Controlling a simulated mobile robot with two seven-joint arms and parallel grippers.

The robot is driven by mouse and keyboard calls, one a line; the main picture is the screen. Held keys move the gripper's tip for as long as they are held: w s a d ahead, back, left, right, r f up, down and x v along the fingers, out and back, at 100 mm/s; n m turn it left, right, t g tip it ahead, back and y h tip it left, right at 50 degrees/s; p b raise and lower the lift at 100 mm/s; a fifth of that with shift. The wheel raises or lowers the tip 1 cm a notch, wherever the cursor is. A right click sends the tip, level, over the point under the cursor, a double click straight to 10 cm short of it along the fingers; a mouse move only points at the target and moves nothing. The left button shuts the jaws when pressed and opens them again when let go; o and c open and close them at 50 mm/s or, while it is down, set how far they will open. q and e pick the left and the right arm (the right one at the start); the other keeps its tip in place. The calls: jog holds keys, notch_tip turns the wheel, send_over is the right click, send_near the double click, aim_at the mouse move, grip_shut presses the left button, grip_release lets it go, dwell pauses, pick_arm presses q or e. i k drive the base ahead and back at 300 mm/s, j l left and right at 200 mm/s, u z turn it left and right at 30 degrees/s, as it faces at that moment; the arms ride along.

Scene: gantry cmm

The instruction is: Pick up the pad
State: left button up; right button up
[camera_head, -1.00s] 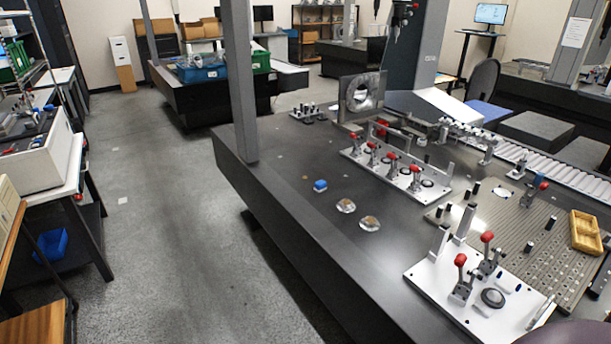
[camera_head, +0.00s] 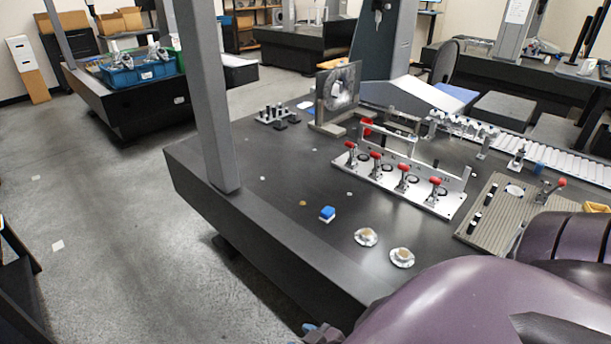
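A small blue block with a white underside (camera_head: 327,214), the likeliest pad, lies on the dark granite table (camera_head: 270,215) near its left edge. It stands free, with nothing touching it. My purple arm comes in from the lower right and covers the table's near right part. A small grey-blue piece shows beside it at the bottom edge, cut off by the frame; I cannot tell what it is. I make out no fingers of either gripper.
Two round shiny discs (camera_head: 366,237) (camera_head: 402,257) lie right of the block. A white fixture plate with red-knobbed clamps (camera_head: 440,203) stands behind them. A grey column (camera_head: 208,110) rises at the table's left edge. A perforated plate (camera_head: 513,205) lies at the right. Open floor lies left.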

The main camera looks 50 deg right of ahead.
aim_at(327, 213)
jog(key=i+j+z, duration=0.15)
jog(key=i, duration=1.15)
jog(key=i+z, duration=0.35)
jog(key=i+j+z, duration=0.1)
jog(key=z, duration=0.3)
jog(key=i+j+z, duration=0.2)
jog(key=z, duration=0.15)
jog(key=i+z, duration=0.15)
jog(key=z, duration=0.25)
jog(key=i+j+z, duration=0.1)
jog(key=z, duration=0.3)
jog(key=i+j+z, duration=0.1)
jog(key=j+z, duration=0.15)
jog(key=z, duration=0.15)
jog(key=i+j+z, duration=0.15)
jog(key=z, duration=0.15)
jog(key=i+j+z, duration=0.15)
jog(key=z, duration=0.15)
